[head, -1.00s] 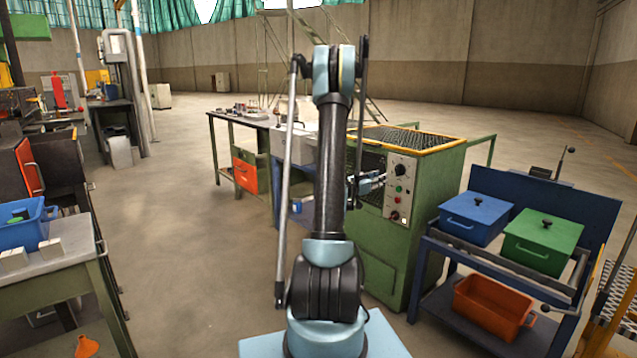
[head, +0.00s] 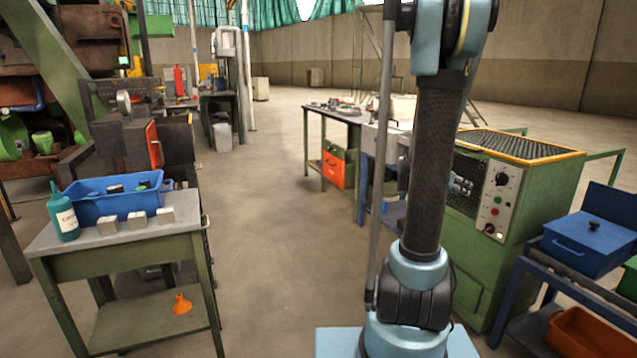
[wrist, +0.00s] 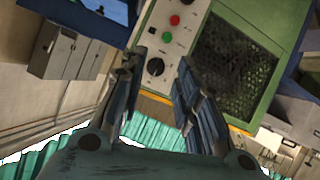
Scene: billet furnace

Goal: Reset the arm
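My gripper (wrist: 160,62) shows in the wrist view with its two dark fingers apart and nothing visible between them. Beyond the fingers is the control panel (wrist: 162,42) of the green machine, with black knobs and red and green buttons; the view is turned upside down. In the head view my arm stands upright right of centre. The gripper is mostly hidden behind it there, with only small light parts showing in front of the green machine (head: 525,205).
A green bench (head: 70,240) on the left holds a blue bin (head: 115,205), a teal bottle (head: 62,212) and pale blocks. A blue cart (head: 530,285) with a blue box (head: 585,243) stands at right. Floor between bench and machine is clear.

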